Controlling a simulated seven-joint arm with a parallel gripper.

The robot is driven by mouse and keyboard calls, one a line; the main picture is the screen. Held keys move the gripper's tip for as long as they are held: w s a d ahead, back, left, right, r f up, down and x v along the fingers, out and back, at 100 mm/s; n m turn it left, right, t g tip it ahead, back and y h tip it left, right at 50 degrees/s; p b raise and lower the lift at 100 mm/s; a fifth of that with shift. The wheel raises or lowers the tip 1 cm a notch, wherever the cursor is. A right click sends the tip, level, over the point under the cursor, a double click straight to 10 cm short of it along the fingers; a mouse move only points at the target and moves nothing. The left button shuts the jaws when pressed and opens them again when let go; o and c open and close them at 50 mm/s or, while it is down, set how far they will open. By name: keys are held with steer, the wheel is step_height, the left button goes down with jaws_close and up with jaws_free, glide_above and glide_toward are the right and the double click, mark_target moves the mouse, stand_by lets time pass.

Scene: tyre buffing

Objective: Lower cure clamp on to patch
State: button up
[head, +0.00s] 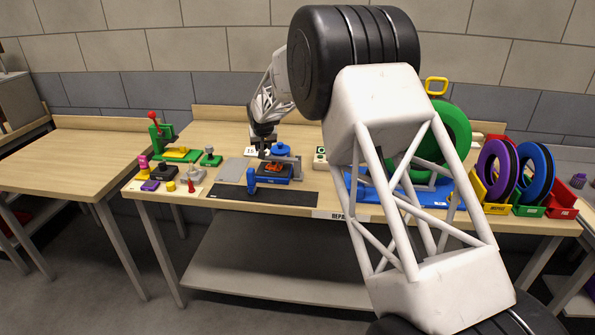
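What looks like the cure clamp (281,150) is a blue round knob on a grey-blue arm, standing over a dark blue base (268,180) on the bench. A small orange-red piece, perhaps the patch (276,168), lies on that base under the knob. The gap between clamp and patch is too small to judge. My gripper (263,137) is black and points down just behind and left of the knob, seemingly apart from it. Its fingers are small and dark, so I cannot tell whether they are open.
A black mat (225,195) with a blue-handled tool (251,181) lies in front. A green press with a red lever (157,133) and small coloured parts stand left. My arm hides much of a green wheel (456,128) and blue tray (432,196). Purple (487,165) and blue rings stand right.

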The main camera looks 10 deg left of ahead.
steer(key=shift+o, duration=1.1)
steer(key=shift+r, duration=0.1)
steer(key=shift+v, duration=3)
steer(key=shift+d, duration=0.1)
steer(key=v, duration=0.7)
steer(key=shift+s+r, duration=0.15)
steer(key=shift+r, duration=0.2)
